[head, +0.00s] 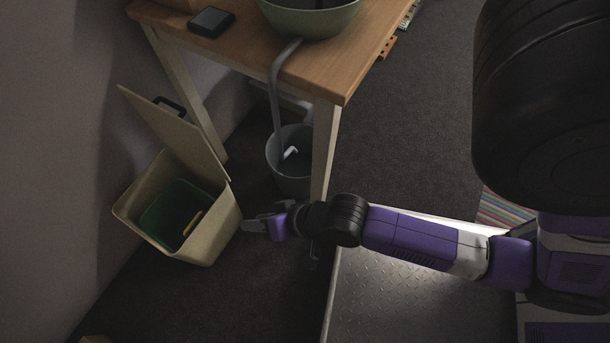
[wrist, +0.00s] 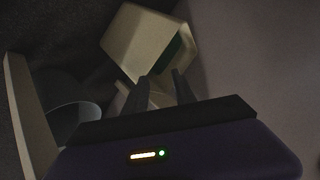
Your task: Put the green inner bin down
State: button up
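The green inner bin (head: 178,213) sits inside a cream outer bin (head: 214,240) on the floor, with a small yellow item in it. The outer bin's lid (head: 165,127) is tipped up and open. My gripper (head: 248,224) is just right of the outer bin's wall, empty, and its fingers look apart. In the wrist view, my gripper (wrist: 161,78) shows two separated fingers pointing toward the outer bin (wrist: 139,40). A sliver of the green inner bin (wrist: 173,48) shows there; most of it is hidden.
A wooden table (head: 325,70) stands behind, bearing a green bowl (head: 312,22) and a dark flat object (head: 211,22). A grey bucket (head: 292,180) stands under it beside a table leg (head: 325,145). A wall bounds the left. Dark floor (head: 240,300) is clear in front.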

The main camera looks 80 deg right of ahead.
jog(key=s+a+r+n+t, duration=0.1)
jog(key=s+r+n+t, duration=0.1)
jog(key=s+r+n, duration=0.3)
jog(key=s+a+r+n+t, duration=0.1)
jog(key=s+r+n+t, duration=0.2)
jog(key=r, duration=1.1)
jog(key=s+n, duration=0.2)
jog(key=s, duration=0.2)
jog(key=shift+a, duration=0.1)
notch_tip(320, 180, up, 21)
jog(key=p, duration=2.1)
jog(key=shift+r+p, duration=0.2)
jog(key=shift+p, duration=0.1)
